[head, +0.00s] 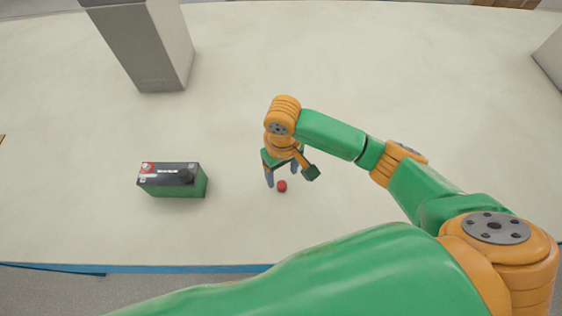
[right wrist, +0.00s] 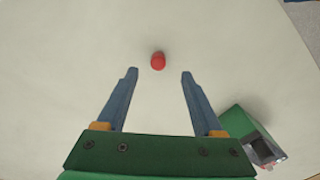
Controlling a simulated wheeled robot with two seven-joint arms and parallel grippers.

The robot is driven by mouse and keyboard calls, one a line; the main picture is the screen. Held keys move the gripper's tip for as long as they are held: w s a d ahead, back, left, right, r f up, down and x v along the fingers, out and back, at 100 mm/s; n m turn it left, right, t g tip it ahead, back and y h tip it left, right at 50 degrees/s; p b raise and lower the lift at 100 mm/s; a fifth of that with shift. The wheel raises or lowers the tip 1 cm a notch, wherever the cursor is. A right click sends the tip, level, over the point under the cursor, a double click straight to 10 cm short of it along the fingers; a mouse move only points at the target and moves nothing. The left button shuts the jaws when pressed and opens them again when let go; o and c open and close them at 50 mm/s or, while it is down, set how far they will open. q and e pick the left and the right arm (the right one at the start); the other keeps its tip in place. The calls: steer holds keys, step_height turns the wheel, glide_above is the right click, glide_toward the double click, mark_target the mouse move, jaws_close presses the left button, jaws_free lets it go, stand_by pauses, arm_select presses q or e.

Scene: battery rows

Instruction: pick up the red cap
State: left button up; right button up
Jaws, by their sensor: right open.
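My right gripper (head: 280,180) is above and beside the cap, fingers pointing down. In the right wrist view its two blue-grey fingers (right wrist: 159,74) are spread apart with nothing between them. The cap appears free of both fingers. My left gripper does not show in either view.
A green and black battery (head: 173,180) with a red mark on top stands left of the cap; it also shows in the right wrist view (right wrist: 250,138). A grey block (head: 147,45) stands at the back left.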

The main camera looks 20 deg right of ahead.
mark_target(282, 184)
steer(key=shift+w+d+f, duration=0.15)
steer(key=shift+w+f, duration=0.4)
steer(key=shift+f, duration=0.2)
steer(key=f, duration=0.2)
steer(key=s+f, duration=0.1)
steer(key=f, duration=0.2)
steer(key=shift+w+f, duration=0.25)
steer(key=shift+w, duration=0.05)
steer(key=shift+s+r, duration=0.1)
jaws_close()
